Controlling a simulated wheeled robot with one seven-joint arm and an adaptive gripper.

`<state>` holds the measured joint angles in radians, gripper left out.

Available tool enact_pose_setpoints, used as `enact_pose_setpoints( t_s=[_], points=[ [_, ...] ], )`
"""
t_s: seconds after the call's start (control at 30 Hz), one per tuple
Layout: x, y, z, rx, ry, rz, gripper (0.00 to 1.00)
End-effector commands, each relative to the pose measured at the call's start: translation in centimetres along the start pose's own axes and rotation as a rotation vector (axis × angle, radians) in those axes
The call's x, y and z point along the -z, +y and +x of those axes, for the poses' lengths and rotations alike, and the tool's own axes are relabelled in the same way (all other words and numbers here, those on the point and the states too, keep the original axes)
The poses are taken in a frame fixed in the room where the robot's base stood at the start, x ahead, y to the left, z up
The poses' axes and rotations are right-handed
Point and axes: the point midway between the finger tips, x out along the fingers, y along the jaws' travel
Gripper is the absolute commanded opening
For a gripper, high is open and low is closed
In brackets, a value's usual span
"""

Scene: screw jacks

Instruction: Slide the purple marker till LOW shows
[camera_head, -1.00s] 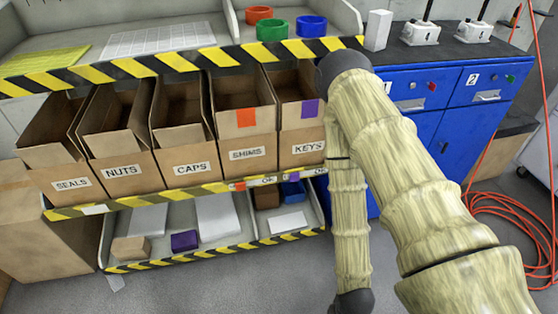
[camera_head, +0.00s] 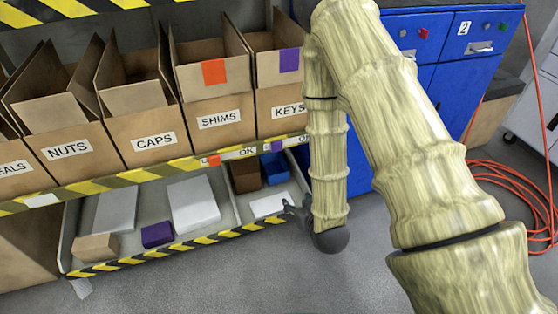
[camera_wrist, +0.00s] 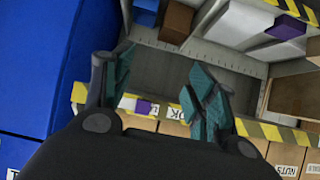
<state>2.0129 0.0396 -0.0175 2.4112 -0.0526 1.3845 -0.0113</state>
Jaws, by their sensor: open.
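The purple marker (camera_head: 277,146) sits on the striped shelf-edge rail below the KEYS bin (camera_head: 283,104). In the wrist view the purple marker (camera_wrist: 143,107) shows between my fingers, beyond them, with white label areas on both sides. The lettering just right of it in the head view is partly cut off by my arm, and I cannot read it fully. My gripper (camera_wrist: 160,85) is open and empty, with teal finger pads apart. In the head view only a dark bit of my gripper (camera_head: 293,212) shows beside my forearm, low in front of the lower shelf.
An orange marker (camera_head: 214,160) sits on the same rail under the SHIMS bin (camera_head: 220,118), with an OK label beside it. The lower shelf holds a blue bin (camera_head: 275,168), a brown box (camera_head: 244,174) and a purple box (camera_head: 157,234). Blue cabinets (camera_head: 440,50) stand right.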

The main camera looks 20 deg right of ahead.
Motion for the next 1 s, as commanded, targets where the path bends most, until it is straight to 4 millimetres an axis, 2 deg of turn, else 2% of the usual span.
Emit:
enact_pose_setpoints(
  t_s=[0.03,0.13,0.4,0.53,0.73,1.0],
  points=[
    [0.4,0.0,1.5,0.002,0.066,-0.003,0.57],
    [2.9,0.0,2.6,0.006,0.194,-0.007,0.57],
    [8.7,0.1,3.4,0.015,0.482,-0.016,0.57],
    [10.2,0.1,3.2,0.017,0.553,-0.018,0.57],
    [11.3,0.0,3.4,0.019,0.588,-0.019,0.57],
    [13.3,-0.1,6.5,0.019,0.588,-0.019,0.57]
  ],
)
